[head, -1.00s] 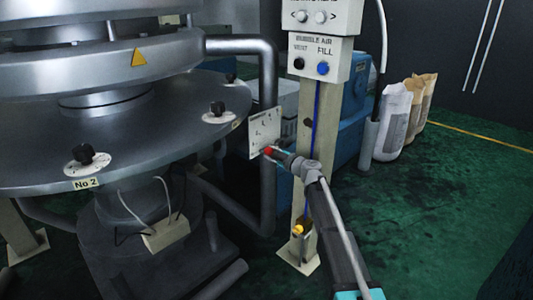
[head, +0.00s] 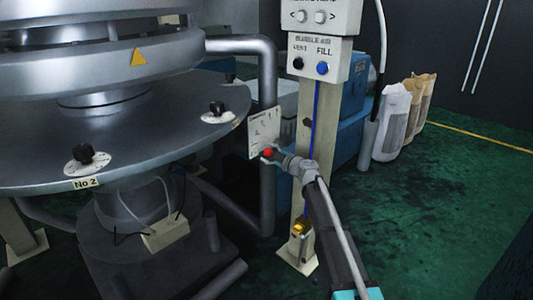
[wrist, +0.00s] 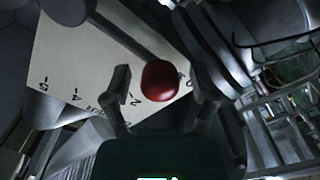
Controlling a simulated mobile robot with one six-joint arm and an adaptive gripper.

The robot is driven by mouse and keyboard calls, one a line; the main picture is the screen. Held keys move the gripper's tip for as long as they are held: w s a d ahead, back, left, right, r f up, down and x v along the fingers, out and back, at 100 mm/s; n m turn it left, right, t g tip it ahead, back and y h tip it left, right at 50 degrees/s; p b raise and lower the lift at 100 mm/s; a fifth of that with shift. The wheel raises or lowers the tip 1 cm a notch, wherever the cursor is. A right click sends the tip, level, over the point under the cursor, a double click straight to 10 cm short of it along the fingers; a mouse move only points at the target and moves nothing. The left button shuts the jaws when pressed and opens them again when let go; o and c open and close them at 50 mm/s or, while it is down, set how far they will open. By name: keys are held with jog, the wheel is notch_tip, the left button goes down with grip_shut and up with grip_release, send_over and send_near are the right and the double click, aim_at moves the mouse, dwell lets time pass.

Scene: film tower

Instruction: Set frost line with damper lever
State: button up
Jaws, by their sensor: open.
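The damper lever shows in the wrist view as a dark rod (wrist: 122,35) ending in a round red knob (wrist: 160,81). The knob also shows in the head view (head: 267,153). It lies in front of a white scale plate (wrist: 75,60) with printed numbers, partly covered by the knob and fingers. In the head view the plate (head: 262,128) hangs beside a grey pipe. My gripper (wrist: 161,88) is open, with one finger on each side of the knob. Whether a finger touches the knob I cannot tell. In the head view my gripper (head: 277,157) is at the knob.
A post with a bubble air box (head: 318,60) stands just right of the plate. The big round metal machine (head: 120,130) with black knobs fills the left. A grey pipe (head: 268,90) runs close behind the plate. Green floor (head: 440,210) is free at the right.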

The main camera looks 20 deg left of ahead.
jog(key=shift+d, duration=0.1)
jog(key=v, duration=1.2)
jog(key=shift+s+f, duration=0.1)
